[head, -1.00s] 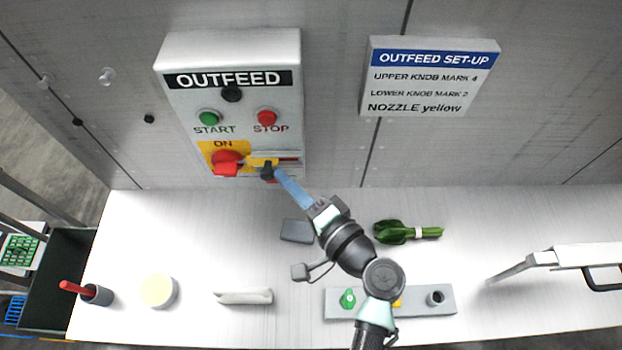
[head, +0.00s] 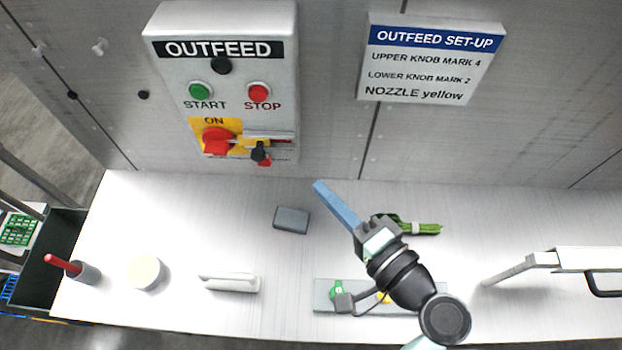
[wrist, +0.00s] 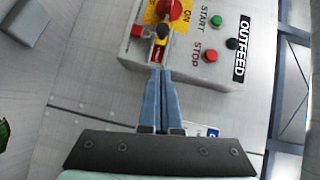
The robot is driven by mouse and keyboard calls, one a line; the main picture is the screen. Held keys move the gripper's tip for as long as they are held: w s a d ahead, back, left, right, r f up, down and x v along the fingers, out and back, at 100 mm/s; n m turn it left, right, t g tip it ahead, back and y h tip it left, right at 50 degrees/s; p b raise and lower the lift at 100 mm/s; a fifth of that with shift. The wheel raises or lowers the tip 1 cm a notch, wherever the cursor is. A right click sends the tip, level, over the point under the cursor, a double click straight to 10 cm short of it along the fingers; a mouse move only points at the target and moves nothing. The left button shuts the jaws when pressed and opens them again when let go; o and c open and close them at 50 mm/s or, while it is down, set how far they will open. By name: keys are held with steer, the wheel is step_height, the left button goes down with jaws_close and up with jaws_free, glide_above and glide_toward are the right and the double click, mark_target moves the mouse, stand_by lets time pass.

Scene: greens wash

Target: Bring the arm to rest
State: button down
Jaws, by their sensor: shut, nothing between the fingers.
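My gripper (head: 322,188) is over the white bench (head: 190,215), its blue fingers pressed together and empty. In the wrist view the fingers (wrist: 161,75) point at the OUTFEED box (wrist: 222,72), apart from it. The box (head: 222,50) hangs on the wall in the head view, up and left of my gripper. It has a green START button (head: 201,91), a red STOP button (head: 259,93), a red knob (head: 218,141) on a yellow ON plate and a black-and-red part (head: 261,155) beside it. My gripper touches nothing that I can see.
A green leafy bunch (head: 425,228) lies behind my arm, partly hidden.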

steer(key=shift+v, duration=1.15)
steer(key=shift+w+d, duration=0.1)
steer(key=shift+d, duration=0.2)
steer(key=w+a+r+n+t+h, duration=0.1)
steer(key=w+r+n+t+h, duration=0.35)
steer(key=r, duration=0.85)
steer(key=w+r+n+t+h, duration=0.2)
steer(key=w+r, duration=0.5)
steer(key=r, duration=0.7)
steer(key=s+r+n+t+h, duration=0.1)
steer(key=s+r+t, duration=0.3)
steer(key=r, duration=0.7)
steer(key=s+a+r+n+t+h, duration=0.1)
steer(key=s+r+t+h, duration=0.2)
steer(key=s+r, duration=0.4)
step_height(320, 180, up, 4)
steer(key=shift+s+a+t, duration=0.25)
steer(key=shift+a+t, duration=0.05)
steer(key=shift+t, duration=0.15)
